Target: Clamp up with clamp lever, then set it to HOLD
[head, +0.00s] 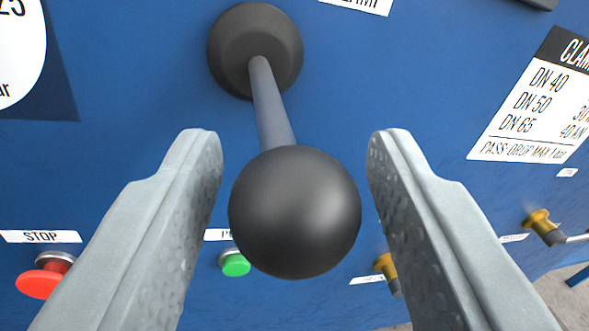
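The clamp lever (270,100) is a grey rod that comes out of a round black boot on the blue panel. It ends in a large black ball knob (294,212) nearest the camera. The rod slants slightly down and to the right in the head view. My gripper (295,150) is open, with one grey finger on each side of the knob. A gap shows between the knob and each finger. A white label (362,4) above the lever is cut off by the top edge, and no HOLD marking is readable.
A red button (40,279) under a STOP label sits at lower left, a green button (235,264) below the lever. Brass fittings (543,227) are at lower right. A gauge (18,50) is at upper left, a clamp table label (535,98) at right.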

